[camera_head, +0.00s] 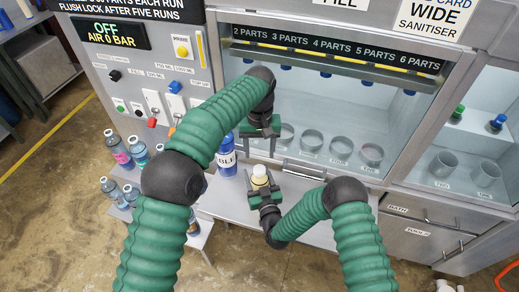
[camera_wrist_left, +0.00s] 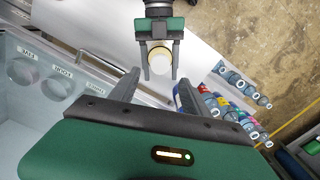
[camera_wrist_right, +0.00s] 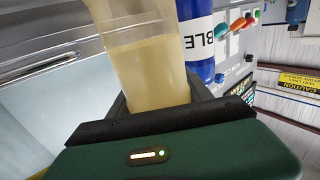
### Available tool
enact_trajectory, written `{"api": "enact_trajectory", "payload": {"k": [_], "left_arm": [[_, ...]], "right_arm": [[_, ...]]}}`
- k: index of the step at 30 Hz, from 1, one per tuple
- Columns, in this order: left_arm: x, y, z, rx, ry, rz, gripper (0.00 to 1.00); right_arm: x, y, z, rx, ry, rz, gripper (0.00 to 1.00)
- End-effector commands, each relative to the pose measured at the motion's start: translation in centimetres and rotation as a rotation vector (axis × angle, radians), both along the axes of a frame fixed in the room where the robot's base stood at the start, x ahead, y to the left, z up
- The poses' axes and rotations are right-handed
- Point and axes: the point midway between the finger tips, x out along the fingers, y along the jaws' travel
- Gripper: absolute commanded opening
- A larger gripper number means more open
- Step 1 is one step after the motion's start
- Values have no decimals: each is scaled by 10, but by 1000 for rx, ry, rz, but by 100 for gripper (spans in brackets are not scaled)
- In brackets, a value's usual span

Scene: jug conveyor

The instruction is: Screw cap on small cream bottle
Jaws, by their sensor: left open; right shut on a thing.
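The small cream bottle (camera_head: 260,179) stands upright in my right gripper (camera_head: 265,199), above the grey ledge. In the right wrist view the clear bottle (camera_wrist_right: 148,62) with pale cream contents is between the fingers. In the left wrist view its round whitish top (camera_wrist_left: 160,61) faces up; I cannot tell whether this is a cap or the bare mouth. My left gripper (camera_head: 262,131) is open, with nothing seen between its fingers (camera_wrist_left: 158,80). It is above and behind the bottle, apart from it. No separate loose cap is clearly visible.
A blue bottle (camera_head: 227,160) with a white label stands just left of the cream bottle. Several clear bottles (camera_head: 121,152) stand farther left. Behind is a cabinet with a row of round holders (camera_head: 341,147) and a handle (camera_head: 304,170). The ledge right of my right gripper looks clear.

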Motion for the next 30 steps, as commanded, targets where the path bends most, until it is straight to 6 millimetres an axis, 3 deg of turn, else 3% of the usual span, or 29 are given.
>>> {"api": "enact_trajectory", "payload": {"k": [14, 24, 30], "left_arm": [[0, 0, -4, 1, 1, 63, 55], [-1, 0, -57, 1, 2, 62, 55], [-1, 0, -77, 1, 0, 62, 55]], "right_arm": [[0, 0, -1, 0, 1, 0, 0], [0, 0, 0, 0, 1, 0, 0], [0, 0, 0, 0, 1, 0, 0]]}}
